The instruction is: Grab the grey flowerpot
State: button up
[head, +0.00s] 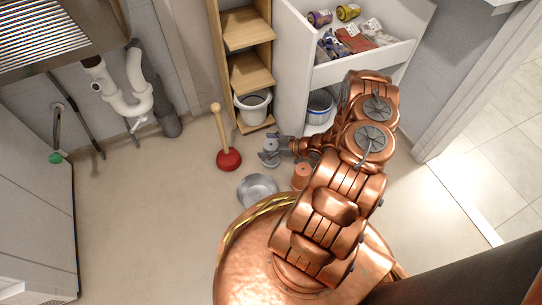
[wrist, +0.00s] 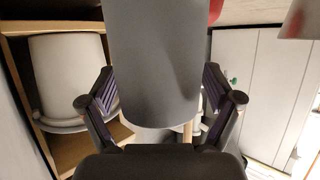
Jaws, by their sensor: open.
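The grey flowerpot (wrist: 155,60) fills the upper middle of the wrist view as a plain grey tapered cylinder. In the head view it is small (head: 270,145), low near the floor and partly covered by my gripper (head: 277,149). My gripper (wrist: 159,88) is open, with one finger on each side of the flowerpot in the wrist view. Gaps show between the pot and both fingers, so no grip is visible. How deep the pot sits between the fingers is hard to tell.
A red plunger (head: 228,159) stands left of my gripper. A metal bowl (head: 257,190) and a terracotta pot (head: 302,174) are nearby on the floor. A wooden shelf (head: 252,77) with a white bucket (head: 253,106) stands behind. Floor at left is clear.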

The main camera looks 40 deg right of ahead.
jog(key=shift+w+a, duration=0.1)
jog(key=shift+w, duration=0.05)
grip_shut()
dwell(0.8)
